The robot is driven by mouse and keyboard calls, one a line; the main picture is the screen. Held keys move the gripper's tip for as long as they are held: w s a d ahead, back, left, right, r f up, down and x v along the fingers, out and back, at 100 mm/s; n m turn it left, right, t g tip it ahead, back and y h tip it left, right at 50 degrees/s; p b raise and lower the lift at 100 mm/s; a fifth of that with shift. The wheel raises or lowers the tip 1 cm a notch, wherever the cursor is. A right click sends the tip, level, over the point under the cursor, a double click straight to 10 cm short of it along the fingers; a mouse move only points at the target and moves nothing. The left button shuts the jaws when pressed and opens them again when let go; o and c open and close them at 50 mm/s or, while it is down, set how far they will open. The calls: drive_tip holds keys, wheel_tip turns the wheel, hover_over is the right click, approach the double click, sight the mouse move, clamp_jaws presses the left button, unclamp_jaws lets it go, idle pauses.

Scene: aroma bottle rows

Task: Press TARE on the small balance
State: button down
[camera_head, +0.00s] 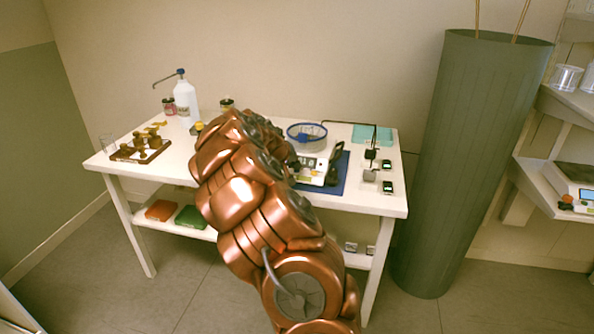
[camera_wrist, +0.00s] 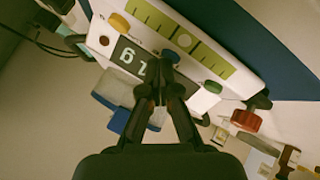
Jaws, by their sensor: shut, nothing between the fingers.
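The small white balance (camera_head: 311,170) stands on a blue mat on the table, partly hidden by my arm. In the wrist view the balance (camera_wrist: 187,68) fills the upper middle, with a yellow-green strip, a dark display (camera_wrist: 128,57) with pale characters, an orange-yellow button (camera_wrist: 119,22) near one end and a green button (camera_wrist: 212,87) near the other. I cannot read which one is TARE. My gripper (camera_wrist: 167,60) is shut and empty. Its tips overlap the display's edge in the picture, between the two buttons; contact cannot be told. In the head view my copper arm hides much of the gripper.
A blue-rimmed mesh bowl (camera_head: 307,134) is behind the balance. Small dark-faced devices (camera_head: 387,187) stand to its right. A white pump bottle (camera_head: 186,103) and a wooden rack (camera_head: 141,150) are at the left. A big green column (camera_head: 470,160) stands right of the table (camera_head: 393,205). Another balance (camera_head: 572,182) is on the right shelf.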

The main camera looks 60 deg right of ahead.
sight(295, 171)
drive_tip(key=shift+r, duration=0.1)
idle(0.3)
drive_tip(key=shift+r, duration=0.7)
drive_tip(key=shift+r+p, duration=0.9)
drive_tip(key=shift+r, duration=1.6)
drive_tip(key=shift+a, duration=0.1)
